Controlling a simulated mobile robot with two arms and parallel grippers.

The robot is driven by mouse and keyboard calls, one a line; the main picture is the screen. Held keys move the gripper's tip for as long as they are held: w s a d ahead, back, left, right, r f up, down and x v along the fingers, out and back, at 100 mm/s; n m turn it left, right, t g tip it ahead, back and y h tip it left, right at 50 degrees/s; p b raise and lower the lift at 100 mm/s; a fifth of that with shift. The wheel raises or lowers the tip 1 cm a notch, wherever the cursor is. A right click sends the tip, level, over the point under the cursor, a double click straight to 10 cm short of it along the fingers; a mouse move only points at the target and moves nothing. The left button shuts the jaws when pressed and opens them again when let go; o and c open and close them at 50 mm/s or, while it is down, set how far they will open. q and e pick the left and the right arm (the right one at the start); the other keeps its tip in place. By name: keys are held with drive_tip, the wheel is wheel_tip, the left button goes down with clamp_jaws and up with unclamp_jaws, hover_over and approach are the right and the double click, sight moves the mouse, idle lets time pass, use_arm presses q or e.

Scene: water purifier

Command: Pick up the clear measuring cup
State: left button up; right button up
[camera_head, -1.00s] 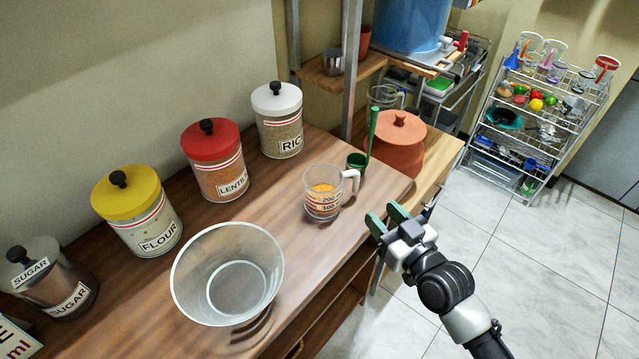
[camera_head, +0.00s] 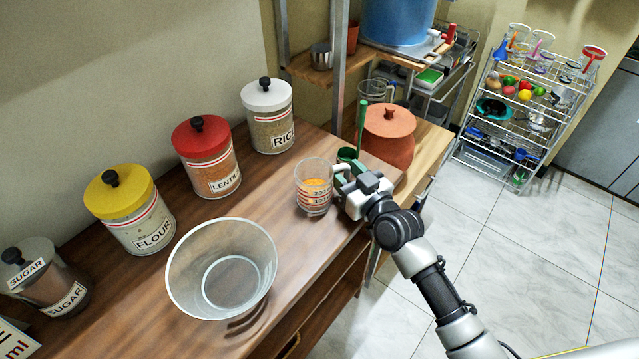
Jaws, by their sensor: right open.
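The clear measuring cup (camera_head: 314,188) stands upright on the wooden counter, with printed markings and something orange in it. Its handle points right. My right gripper (camera_head: 345,180) is open at the handle, its green fingertips beside or around it. I cannot tell whether they touch, as the gripper partly covers the handle. My left gripper is not in view.
A large clear bowl (camera_head: 222,270) stands in front and left of the cup. Jars of rice (camera_head: 268,115), lentils (camera_head: 207,157) and flour (camera_head: 130,208) line the wall.

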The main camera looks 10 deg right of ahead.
clamp_jaws()
drive_tip(key=shift+r, duration=0.2)
idle(0.3)
